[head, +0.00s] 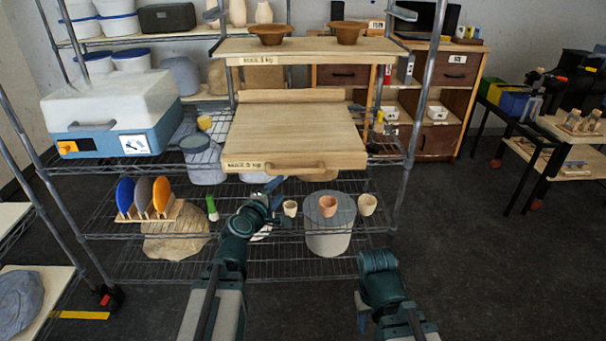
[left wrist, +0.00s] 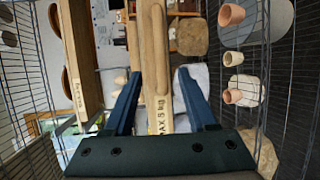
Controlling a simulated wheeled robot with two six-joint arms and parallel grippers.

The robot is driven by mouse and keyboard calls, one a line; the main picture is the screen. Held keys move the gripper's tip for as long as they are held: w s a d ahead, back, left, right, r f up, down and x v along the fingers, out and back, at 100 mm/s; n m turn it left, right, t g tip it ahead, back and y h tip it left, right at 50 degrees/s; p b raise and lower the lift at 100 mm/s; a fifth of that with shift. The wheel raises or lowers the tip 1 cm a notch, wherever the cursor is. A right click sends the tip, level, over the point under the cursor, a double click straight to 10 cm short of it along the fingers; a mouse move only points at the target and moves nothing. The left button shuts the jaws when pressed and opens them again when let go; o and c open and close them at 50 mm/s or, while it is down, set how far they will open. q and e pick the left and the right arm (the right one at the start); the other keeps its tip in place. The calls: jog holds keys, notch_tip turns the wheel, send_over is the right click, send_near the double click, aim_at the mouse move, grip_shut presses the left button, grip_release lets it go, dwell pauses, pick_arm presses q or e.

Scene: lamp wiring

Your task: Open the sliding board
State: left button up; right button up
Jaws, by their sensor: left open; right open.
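The pale wooden sliding board (head: 292,130) sits in the wire rack, below a similar upper board (head: 300,48). Its front edge carries a bar handle (head: 296,168) and a weight label. My left gripper (head: 272,186) is just below and in front of this edge. In the left wrist view, the open fingers of my left gripper (left wrist: 158,82) lie on either side of the board's front edge and handle (left wrist: 154,45), with visible gaps. Whether the fingertips reach past the handle is unclear. My right gripper (head: 362,312) is low at right, away from the board, its fingers mostly hidden.
Small cups (head: 328,206) stand on and beside a grey round container (head: 330,232) below the board. A plate rack (head: 150,210) is at left on the lower shelf. A rack post (head: 418,110) stands right of the board. Open floor lies at right.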

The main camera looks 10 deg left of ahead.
aim_at(294, 173)
pick_arm(q)
jog(key=b+x, duration=0.2)
jog(key=x, duration=1.1)
jog(key=shift+w, duration=0.35)
grip_shut()
jog(key=shift+b, duration=0.3)
dwell(0.6)
